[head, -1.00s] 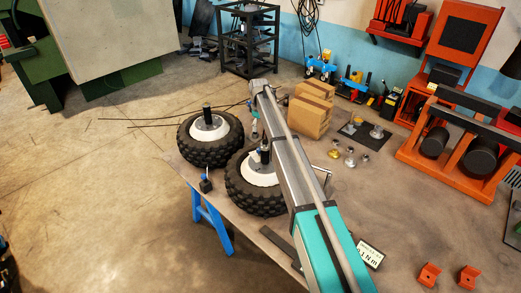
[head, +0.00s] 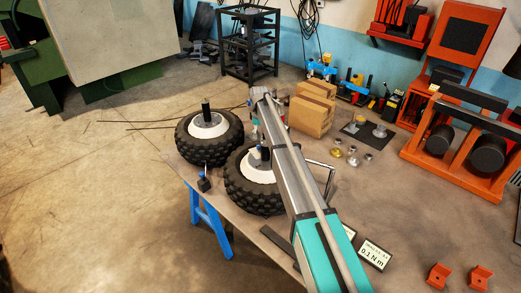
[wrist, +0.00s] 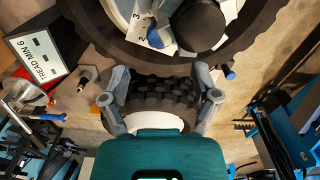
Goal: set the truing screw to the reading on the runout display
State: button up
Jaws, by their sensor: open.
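Two wheels with black knobbly tyres and white hubs stand at the bench's left edge in the head view: a rear one (head: 209,138) and a nearer one (head: 252,182), partly behind my arm. A small display (head: 373,252) reading about 0.1 N m lies right of my arm. In the wrist view my gripper (wrist: 160,85) is open, its fingers apart, with a tyre (wrist: 160,92) seen between them. Above is a larger wheel (wrist: 270,15) with white numbered tabs (wrist: 155,35) and a black cylinder (wrist: 199,27). I cannot pick out the truing screw or runout display for certain.
Cardboard boxes (head: 312,112) stand behind my arm. Small metal parts (head: 352,155) and a dark mat (head: 366,134) lie right of them. Orange brackets (head: 439,276) are at front right. A "TREAD MIN 6" sign (wrist: 38,55) stands left in the wrist view.

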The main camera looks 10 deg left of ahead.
jog(key=shift+f+b, duration=3.2)
jog(key=shift+f, duration=0.3)
grip_shut()
jog(key=shift+d, duration=0.15)
